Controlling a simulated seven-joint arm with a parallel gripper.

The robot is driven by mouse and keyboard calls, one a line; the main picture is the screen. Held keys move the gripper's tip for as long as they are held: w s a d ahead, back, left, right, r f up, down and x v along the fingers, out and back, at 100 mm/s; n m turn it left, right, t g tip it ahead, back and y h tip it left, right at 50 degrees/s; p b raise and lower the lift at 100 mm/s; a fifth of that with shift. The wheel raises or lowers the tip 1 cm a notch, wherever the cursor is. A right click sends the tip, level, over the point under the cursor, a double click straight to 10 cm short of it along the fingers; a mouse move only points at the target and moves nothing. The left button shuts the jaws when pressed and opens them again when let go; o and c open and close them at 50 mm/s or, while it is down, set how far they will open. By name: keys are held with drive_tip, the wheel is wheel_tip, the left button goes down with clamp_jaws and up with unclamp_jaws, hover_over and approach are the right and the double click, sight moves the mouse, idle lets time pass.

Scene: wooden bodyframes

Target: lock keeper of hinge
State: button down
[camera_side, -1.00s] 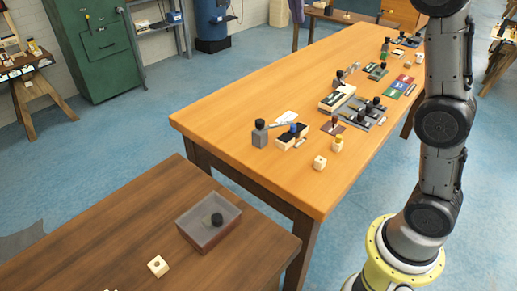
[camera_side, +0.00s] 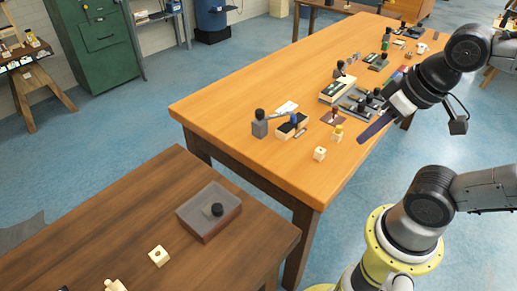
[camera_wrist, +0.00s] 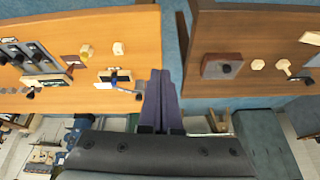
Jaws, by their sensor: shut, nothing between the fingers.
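I cannot tell for sure which part is the hinge or its keeper. A likely fixture at the near end of the orange table is a grey block with a black knob (camera_side: 259,125) and a bar reaching right to a blue-knobbed piece (camera_side: 294,119). A pale wooden block (camera_side: 284,132) with a dark top lies under it; the wrist view also shows this block (camera_wrist: 104,78). My gripper (camera_side: 364,138) has long dark purple fingers, shut and empty. It is above the table's right edge, apart from the fixture. In the wrist view the fingers (camera_wrist: 160,75) lie together, right of the block.
A pale cube (camera_side: 319,154) and a yellow-knobbed peg (camera_side: 337,133) stand between fixture and gripper. Grey fixtures with black knobs (camera_side: 358,104) are farther back. A dark brown table (camera_side: 110,225) holds an open tray (camera_side: 205,232) with a black knob inside. A gap separates the tables.

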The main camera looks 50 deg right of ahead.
drive_tip(key=w+d+r+m+t, duration=0.1)
drive_tip(key=w+d+r, duration=0.15)
drive_tip(key=w, duration=0.55)
drive_tip(key=w+d+r+h, duration=0.1)
drive_tip(key=w+r, duration=0.2)
drive_tip(key=w, duration=0.4)
drive_tip(key=w+d+r+m+t, duration=0.1)
drive_tip(key=w+d+r, duration=0.15)
drive_tip(key=w, duration=0.55)
drive_tip(key=w+d+f+m+g+h, duration=0.1)
drive_tip(key=w+d+f+m+g, duration=0.1)
drive_tip(key=w+d+f, duration=0.85)
drive_tip(key=shift+g, duration=0.8)
drive_tip(key=x, duration=1.6)
drive_tip(key=shift+s+f, duration=0.2)
drive_tip(key=shift+s, duration=0.1)
drive_tip(key=shift+s+a+r, duration=0.1)
drive_tip(key=shift+s+a, duration=0.4)
drive_tip(key=shift+s, duration=0.4)
drive_tip(key=shift+s+a, duration=0.45)
drive_tip(key=shift+s, duration=0.4)
